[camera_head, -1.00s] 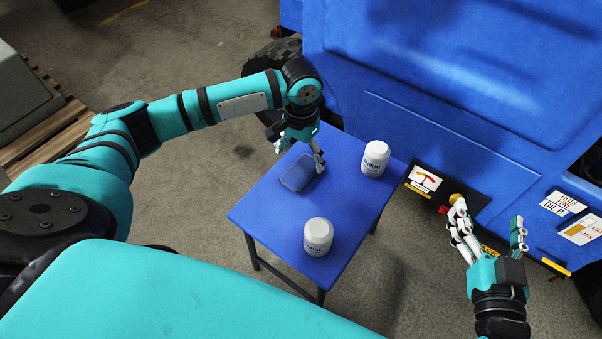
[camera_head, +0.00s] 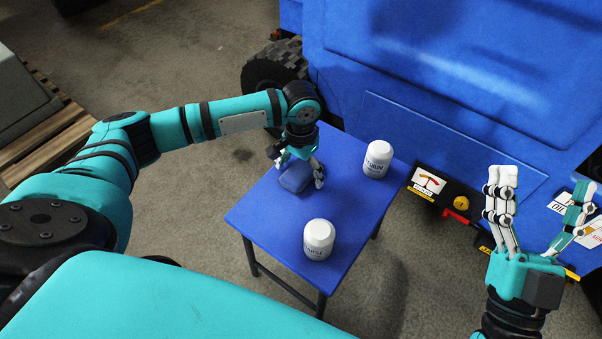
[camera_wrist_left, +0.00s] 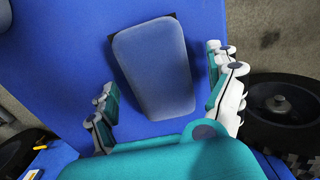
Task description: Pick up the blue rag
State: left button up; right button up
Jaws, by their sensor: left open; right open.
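The blue rag (camera_head: 295,177) lies on the blue table (camera_head: 262,205), near its far left part. In the left wrist view the rag (camera_wrist_left: 154,68) is a greyish-blue rounded pad with a dark edge at its top. My left gripper (camera_head: 300,178) is over the rag, pointing down. In the left wrist view its open fingers (camera_wrist_left: 165,100) stand on either side of the rag, apart from it. My right gripper (camera_head: 540,205) is open and empty, right of the table in front of the blue machine.
Two white jars stand on the table, one at the far right (camera_head: 377,160) and one nearer the front (camera_head: 318,240). A large blue machine (camera_head: 450,80) with a gauge panel (camera_head: 428,182) stands behind the table. A wooden pallet (camera_head: 45,135) lies at the left.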

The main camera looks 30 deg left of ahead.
aim_at(301, 169)
pick_arm(q)
jog(key=c, duration=1.3)
jog(key=shift+o, duration=0.2)
jog(key=shift+r, duration=0.15)
pick_arm(e)
jog(key=shift+w, duration=0.1)
